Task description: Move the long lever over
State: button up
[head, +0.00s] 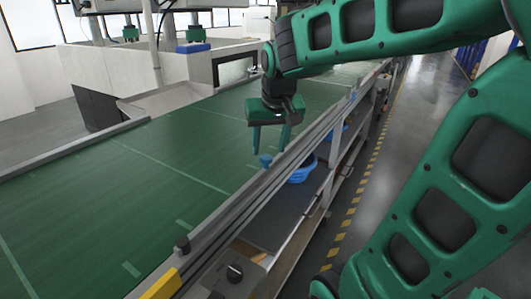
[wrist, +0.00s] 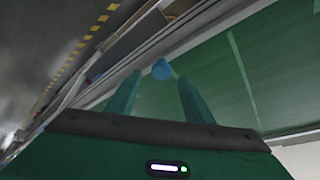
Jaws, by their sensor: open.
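A small blue rounded piece (head: 265,160) stands at the rail along the conveyor's near edge. It may be the end of the long lever, but I cannot make out a long shaft. My gripper (head: 269,148) points down over the rail, with its two green fingers apart and nothing seen held. In the wrist view the blue piece (wrist: 161,69) appears between and beyond the fingertips of my gripper (wrist: 159,80). I cannot tell whether a finger touches it.
The green conveyor (head: 120,190) is bare. A metal rail (head: 235,215) runs along its edge. A blue basket (head: 302,172) sits below on a shelf. Black knobs (head: 182,244) and a yellow block (head: 163,285) are at the near end. The floor aisle on the right is clear.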

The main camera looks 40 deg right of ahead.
jog(key=v, duration=0.6)
jog(key=shift+r, duration=0.25)
jog(key=shift+s, duration=0.2)
jog(key=s+d+f+m+g+y, duration=0.1)
jog(key=s+f+g, duration=0.3)
jog(key=s+f, duration=1.1)
jog(key=s+d+y, duration=0.1)
jog(key=s, duration=0.3)
jog(key=shift+m, duration=0.4)
jog(key=shift+s+d+f, duration=0.1)
jog(key=shift+w+f, duration=0.25)
jog(key=shift+w, duration=0.4)
